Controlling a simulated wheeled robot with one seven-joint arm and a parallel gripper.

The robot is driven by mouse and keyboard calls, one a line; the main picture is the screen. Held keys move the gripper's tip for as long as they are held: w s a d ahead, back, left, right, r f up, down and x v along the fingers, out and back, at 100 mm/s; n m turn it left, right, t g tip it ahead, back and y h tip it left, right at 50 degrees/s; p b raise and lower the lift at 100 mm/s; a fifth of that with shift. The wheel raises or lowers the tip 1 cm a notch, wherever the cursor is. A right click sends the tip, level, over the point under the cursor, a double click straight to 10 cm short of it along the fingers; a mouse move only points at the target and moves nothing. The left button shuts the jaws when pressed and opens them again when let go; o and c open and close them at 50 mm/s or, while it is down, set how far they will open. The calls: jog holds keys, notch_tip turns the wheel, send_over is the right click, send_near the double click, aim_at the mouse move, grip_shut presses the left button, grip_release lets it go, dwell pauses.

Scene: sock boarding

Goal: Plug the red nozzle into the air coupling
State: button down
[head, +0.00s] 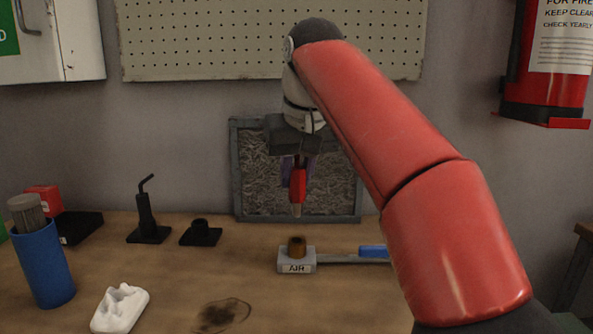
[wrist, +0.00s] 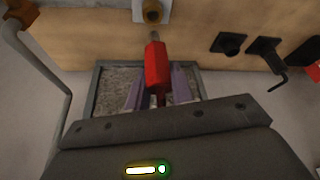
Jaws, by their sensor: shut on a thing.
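The red nozzle (head: 297,185) hangs upright in my gripper (head: 298,165), its pale tip pointing down. The air coupling (head: 297,247) is a brass socket on a grey block marked AIR, on the bench below the nozzle. The nozzle tip is apart from the coupling, a little above it in the head view. In the wrist view the red nozzle (wrist: 156,65) is between the purple fingers of my gripper (wrist: 158,85), and the coupling (wrist: 152,12) shows just past its tip at the top edge. My gripper is shut on the nozzle.
A grey bar with a blue handle (head: 373,252) runs right from the coupling block. A black holder with a bent rod (head: 146,215) and an empty black socket (head: 200,233) stand left. A blue cup (head: 45,265) and white moulded piece (head: 120,308) are front left. A grey-framed panel (head: 330,190) stands behind.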

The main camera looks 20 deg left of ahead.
aim_at(297, 201)
jog(key=shift+f+b, duration=2.35)
jog(key=shift+f, duration=0.9)
jog(key=shift+f+b, duration=0.4)
jog(key=shift+f, duration=0.15)
jog(key=c, duration=1.1)
grip_release()
jog(key=p+v, duration=0.3)
jog(key=v, duration=0.5)
jog(key=shift+p, duration=0.3)
jog(key=shift+f, duration=0.1)
